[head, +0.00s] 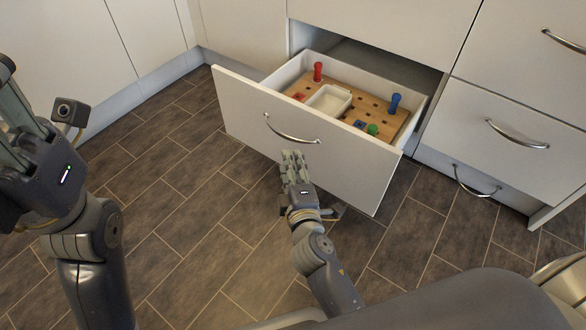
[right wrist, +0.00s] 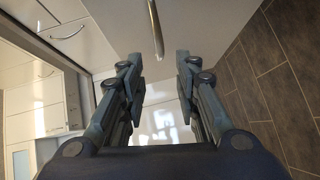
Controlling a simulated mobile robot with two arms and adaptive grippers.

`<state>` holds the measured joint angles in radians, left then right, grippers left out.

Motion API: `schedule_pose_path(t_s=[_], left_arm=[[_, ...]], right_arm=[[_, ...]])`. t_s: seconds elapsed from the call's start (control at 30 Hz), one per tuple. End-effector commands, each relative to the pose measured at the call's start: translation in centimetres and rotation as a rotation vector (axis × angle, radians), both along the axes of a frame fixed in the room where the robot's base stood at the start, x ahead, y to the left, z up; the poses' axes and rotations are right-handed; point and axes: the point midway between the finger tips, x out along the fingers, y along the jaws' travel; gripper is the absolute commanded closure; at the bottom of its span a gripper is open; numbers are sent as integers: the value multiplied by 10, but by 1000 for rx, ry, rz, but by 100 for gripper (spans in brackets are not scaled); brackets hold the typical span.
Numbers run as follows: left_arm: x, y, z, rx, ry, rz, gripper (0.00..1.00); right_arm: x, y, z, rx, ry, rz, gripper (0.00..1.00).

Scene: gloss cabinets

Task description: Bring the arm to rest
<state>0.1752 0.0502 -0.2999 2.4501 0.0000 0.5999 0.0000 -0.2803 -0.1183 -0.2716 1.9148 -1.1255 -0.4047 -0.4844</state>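My right gripper (head: 293,157) is just in front of the open drawer (head: 300,140), a little below its curved metal handle (head: 290,137). In the right wrist view its two fingers (right wrist: 157,62) are well apart with nothing between them. The handle also shows there (right wrist: 156,30), above the fingertips and not gripped. My left gripper (head: 20,135) is raised at the left edge of the head view. Its fingers are partly cut off by the frame, so its opening is unclear.
The drawer is pulled out and holds a wooden board (head: 360,110) with a white tray (head: 328,101), a red peg (head: 318,72), a blue peg (head: 394,104) and a green piece (head: 372,130). Closed drawers (head: 500,125) stand at right. The tiled floor (head: 190,190) at left is clear.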

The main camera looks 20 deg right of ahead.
Motion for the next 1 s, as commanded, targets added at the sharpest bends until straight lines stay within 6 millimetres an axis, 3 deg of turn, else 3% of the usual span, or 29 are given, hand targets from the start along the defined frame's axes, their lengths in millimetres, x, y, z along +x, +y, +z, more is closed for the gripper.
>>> schedule_pose_path(t_s=[0.2,0.77,0.87,0.97,1.0], left_arm=[[0,0,0,0,0,0,60],[0,0,0,0,2,0,60],[3,0,0,-1,19,-1,60],[7,1,-2,-3,52,-2,60],[9,2,-4,-4,70,-3,60]], right_arm=[[-13,1,2,0,0,0,70],[-13,3,6,10,-7,7,70],[-12,13,30,84,-60,61,70],[-14,34,80,244,-168,178,70],[-17,44,107,325,-225,237,70]])
